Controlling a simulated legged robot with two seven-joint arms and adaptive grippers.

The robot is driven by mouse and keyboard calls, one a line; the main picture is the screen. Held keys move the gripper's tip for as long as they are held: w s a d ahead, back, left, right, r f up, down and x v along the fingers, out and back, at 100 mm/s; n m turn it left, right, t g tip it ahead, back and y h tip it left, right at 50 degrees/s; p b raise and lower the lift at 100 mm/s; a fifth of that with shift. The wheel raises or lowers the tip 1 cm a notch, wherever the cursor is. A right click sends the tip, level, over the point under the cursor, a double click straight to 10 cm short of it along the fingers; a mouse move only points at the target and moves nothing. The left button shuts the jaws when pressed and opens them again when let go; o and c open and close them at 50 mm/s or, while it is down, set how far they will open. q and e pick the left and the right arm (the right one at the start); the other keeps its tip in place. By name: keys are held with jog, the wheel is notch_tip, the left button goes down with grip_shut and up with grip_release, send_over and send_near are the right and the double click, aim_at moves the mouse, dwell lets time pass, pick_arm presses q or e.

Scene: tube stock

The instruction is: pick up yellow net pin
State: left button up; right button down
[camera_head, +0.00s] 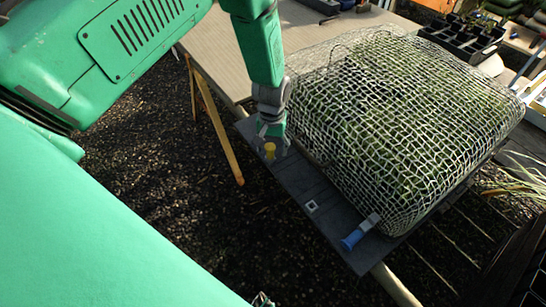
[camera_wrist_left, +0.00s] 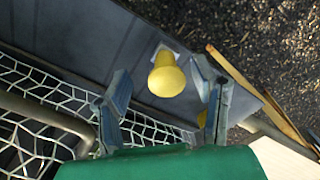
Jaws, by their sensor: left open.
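The yellow net pin (camera_head: 270,150) stands near the left end of the dark board, beside the net. It shows as a rounded yellow knob in the left wrist view (camera_wrist_left: 166,76). My left gripper (camera_head: 272,140) is over it, with fingers pointing down. In the left wrist view the fingers (camera_wrist_left: 160,98) are apart, and the knob lies between and slightly beyond their tips. I see no finger closed on it. A small second patch of yellow shows by the right finger. My right gripper is not in view.
A white net (camera_head: 400,125) covers green plants right of the gripper. A blue-handled pin (camera_head: 354,238) lies at the net's near corner. The dark board (camera_head: 330,222) carries a small white square marker (camera_head: 312,206). Dark gravel (camera_head: 150,190) lies left.

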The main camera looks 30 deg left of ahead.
pick_arm(q)
jog(key=shift+a+f, duration=0.15)
jog(key=shift+a, duration=0.4)
grip_shut()
jog(key=shift+s+a, duration=0.1)
jog(key=shift+a, duration=0.05)
jog(key=shift+d, duration=0.35)
jog(key=shift+d+r, duration=0.15)
jog(key=shift+r, duration=0.3)
jog(key=r, duration=0.8)
jog(key=shift+a+r, duration=0.25)
jog(key=shift+a, duration=0.05)
jog(key=shift+r, duration=0.25)
jog(key=shift+d+r, duration=0.15)
jog(key=shift+d, duration=0.1)
